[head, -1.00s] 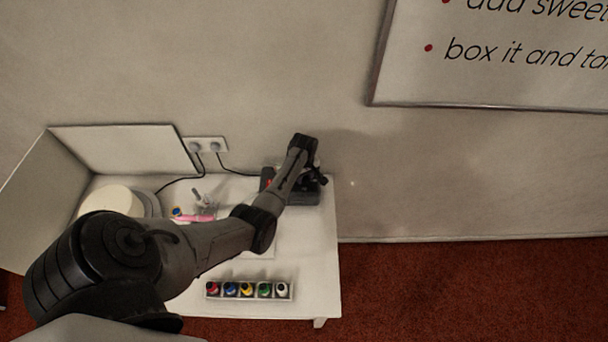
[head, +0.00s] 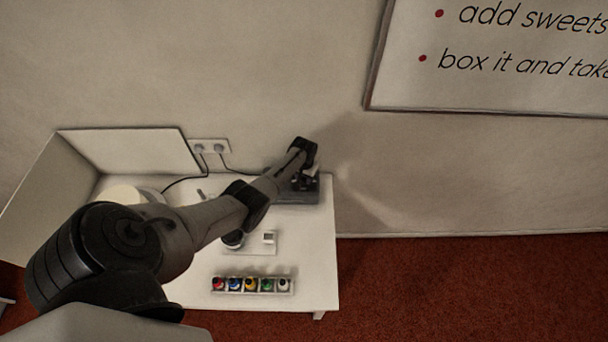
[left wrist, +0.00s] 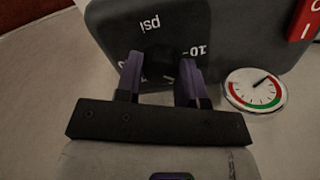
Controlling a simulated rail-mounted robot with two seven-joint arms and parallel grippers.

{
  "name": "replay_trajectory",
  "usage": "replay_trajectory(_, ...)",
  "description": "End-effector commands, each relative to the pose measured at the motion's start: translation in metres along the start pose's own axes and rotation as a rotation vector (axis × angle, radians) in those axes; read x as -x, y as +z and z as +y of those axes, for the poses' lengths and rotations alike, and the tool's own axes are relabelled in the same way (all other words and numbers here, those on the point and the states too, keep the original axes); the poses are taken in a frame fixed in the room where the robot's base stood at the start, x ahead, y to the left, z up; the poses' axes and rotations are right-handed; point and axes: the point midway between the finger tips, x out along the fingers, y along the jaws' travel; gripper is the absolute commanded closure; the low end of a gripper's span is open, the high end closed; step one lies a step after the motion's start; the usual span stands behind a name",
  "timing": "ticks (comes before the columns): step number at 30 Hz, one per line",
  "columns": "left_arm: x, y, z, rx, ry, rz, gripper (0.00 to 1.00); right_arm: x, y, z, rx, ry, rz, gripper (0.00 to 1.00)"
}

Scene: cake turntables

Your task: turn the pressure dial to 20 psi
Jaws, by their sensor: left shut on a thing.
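The dark grey compressor box (head: 300,192) stands at the back right of the white table, partly hidden by my left arm. In the left wrist view its dark face (left wrist: 235,35) carries the upside-down marks "psi" and "10". My left gripper (left wrist: 160,78) has its two fingers on either side of the dark pressure dial (left wrist: 160,62) and is shut on it. Most of the dial is hidden between the fingers, and its pointer setting cannot be read. A round gauge (left wrist: 255,90) with a green and red band sits beside it. My right gripper is not in view.
A rack of several colour bottles (head: 250,285) stands at the table's front. A white panel (head: 270,238) with a small display lies behind it. A cake turntable (head: 130,194) is partly hidden at the left. A wall socket (head: 208,146) feeds cables along the back.

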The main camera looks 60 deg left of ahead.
Motion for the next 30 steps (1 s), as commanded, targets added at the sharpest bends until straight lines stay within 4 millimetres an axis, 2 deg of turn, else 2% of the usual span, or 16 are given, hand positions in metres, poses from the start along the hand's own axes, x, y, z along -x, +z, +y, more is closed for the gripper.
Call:
replay_trajectory(18,-0.0004,0.0001,-0.0006,-0.570,-0.001,0.000,0.88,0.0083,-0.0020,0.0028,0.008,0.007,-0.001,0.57)
replay_trajectory(30,-0.0007,0.0000,-0.0003,-0.813,-0.001,0.001,0.88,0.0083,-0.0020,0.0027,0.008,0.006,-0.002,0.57)
